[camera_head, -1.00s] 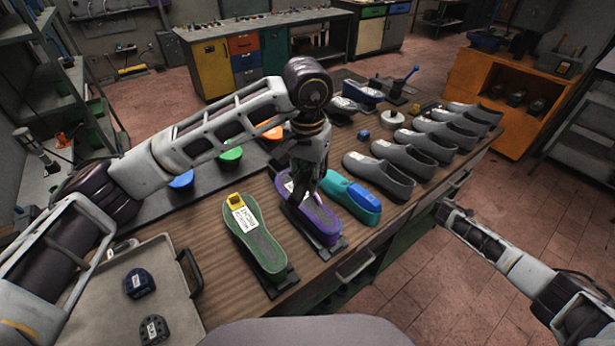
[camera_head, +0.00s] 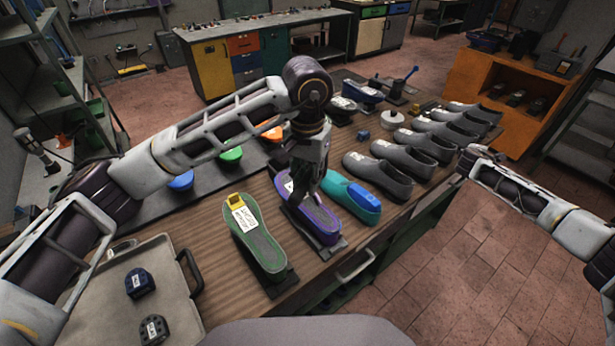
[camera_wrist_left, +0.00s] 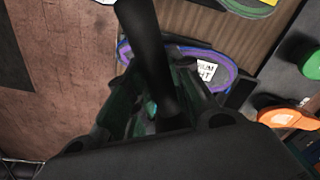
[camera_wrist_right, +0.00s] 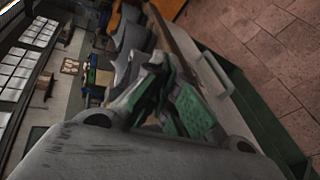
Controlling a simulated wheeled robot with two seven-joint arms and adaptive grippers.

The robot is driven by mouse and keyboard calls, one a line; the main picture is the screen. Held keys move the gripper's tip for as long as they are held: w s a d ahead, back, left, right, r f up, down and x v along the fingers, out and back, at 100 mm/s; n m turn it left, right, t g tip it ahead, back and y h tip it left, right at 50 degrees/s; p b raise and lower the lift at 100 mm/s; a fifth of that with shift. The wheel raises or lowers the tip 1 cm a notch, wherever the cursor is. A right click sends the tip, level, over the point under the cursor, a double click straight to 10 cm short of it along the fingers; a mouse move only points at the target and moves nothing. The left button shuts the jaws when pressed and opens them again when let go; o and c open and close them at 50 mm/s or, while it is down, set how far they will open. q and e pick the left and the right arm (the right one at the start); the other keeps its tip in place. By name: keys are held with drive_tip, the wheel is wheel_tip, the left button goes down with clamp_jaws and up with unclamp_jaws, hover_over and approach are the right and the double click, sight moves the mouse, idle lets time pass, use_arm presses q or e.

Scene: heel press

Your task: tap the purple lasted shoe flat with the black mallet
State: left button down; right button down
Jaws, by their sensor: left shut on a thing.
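The purple lasted shoe (camera_head: 318,221) lies sole up on a dark stand on the bench, between a green shoe and a teal one. Its white label shows partly in the left wrist view (camera_wrist_left: 205,72). My left gripper (camera_head: 308,190) is directly over the shoe's middle and hides part of it. It is shut on the black mallet, whose dark handle (camera_wrist_left: 148,45) rises between the fingers in the left wrist view. The mallet's head is hard to make out, so I cannot tell whether it touches the shoe. My right gripper (camera_wrist_right: 172,100) is by the bench's right edge; its jaw gap is unclear.
The green shoe (camera_head: 255,236) with a yellow block stands left of the purple one. The teal shoe (camera_head: 352,197) with a blue block stands close on the right. Several grey shoes (camera_head: 378,175) line the bench's right side. A grey tray (camera_head: 105,285) holds dark blocks at front left.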

drive_tip(key=s+a+r+g+y, duration=0.1)
drive_tip(key=a+r+y, duration=0.2)
drive_tip(key=a, duration=1)
drive_tip(key=s+a+r+n+y, duration=0.15)
drive_tip(key=a+r, duration=0.25)
drive_tip(key=a, duration=0.9)
drive_tip(key=a+r+g+y, duration=0.1)
drive_tip(key=a+r+y, duration=0.25)
drive_tip(key=a, duration=0.95)
drive_tip(key=n+g+y, duration=0.4)
drive_tip(key=n+g, duration=0.2)
drive_tip(key=g, duration=0.1)
hover_over(331, 226)
drive_tip(key=w, duration=0.1)
drive_tip(key=shift+w+d+f+m, duration=0.1)
drive_tip(key=shift+d+m, duration=0.15)
drive_tip(key=shift+d, duration=0.1)
drive_tip(key=shift+s+a+g, duration=0.15)
drive_tip(key=shift+s+g, duration=0.25)
drive_tip(key=shift+s, duration=0.1)
drive_tip(key=shift+d+x, duration=0.2)
drive_tip(key=shift+x, duration=0.7)
drive_tip(key=shift+d+x, duration=0.15)
drive_tip(key=shift+x, duration=0.75)
drive_tip(key=shift+d+x, duration=0.2)
drive_tip(key=shift+x, duration=0.7)
drive_tip(key=shift+d+x, duration=0.2)
drive_tip(key=shift+x, duration=0.85)
